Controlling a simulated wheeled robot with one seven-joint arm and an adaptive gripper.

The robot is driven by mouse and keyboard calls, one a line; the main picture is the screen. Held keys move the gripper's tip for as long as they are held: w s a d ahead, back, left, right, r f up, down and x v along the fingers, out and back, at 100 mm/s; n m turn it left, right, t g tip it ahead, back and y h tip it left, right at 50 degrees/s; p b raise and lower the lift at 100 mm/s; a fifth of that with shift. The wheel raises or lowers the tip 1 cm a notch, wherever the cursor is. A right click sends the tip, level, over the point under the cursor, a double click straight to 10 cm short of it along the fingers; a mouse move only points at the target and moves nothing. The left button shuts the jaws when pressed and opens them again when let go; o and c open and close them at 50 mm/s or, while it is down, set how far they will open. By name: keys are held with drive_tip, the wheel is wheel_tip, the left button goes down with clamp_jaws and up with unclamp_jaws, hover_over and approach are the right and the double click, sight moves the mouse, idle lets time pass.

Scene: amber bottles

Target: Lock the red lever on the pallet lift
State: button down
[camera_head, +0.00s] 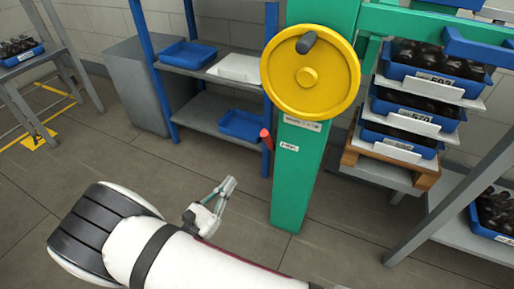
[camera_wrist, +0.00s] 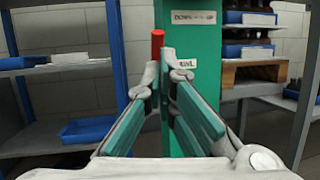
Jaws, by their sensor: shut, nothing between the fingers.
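The red lever (camera_head: 266,139) sticks up at the left side of the green column (camera_head: 299,180) of the pallet lift, tilted slightly left in the head view. In the wrist view the lever (camera_wrist: 157,42) shows upright, straight ahead above my fingertips, against the green column (camera_wrist: 190,40). Its lower part is hidden behind my fingers. My gripper (camera_head: 231,182) is shut and empty, to the left of the column and below the lever in the head view. In the wrist view my gripper (camera_wrist: 161,72) points at the column. I see no contact with the lever.
A yellow handwheel (camera_head: 335,85) is on the column above the lever. Blue-posted shelves (camera_head: 215,115) with blue bins stand behind on the left. Stacked blue crates of bottles (camera_head: 405,115) rest on a wooden pallet (camera_head: 360,155) at right. The floor around the column's foot is clear.

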sight(263, 137)
drive_tip(key=b+x, duration=0.4)
drive_tip(key=x, duration=1)
drive_tip(key=shift+d+r, duration=0.1)
drive_tip(key=shift+r, duration=0.1)
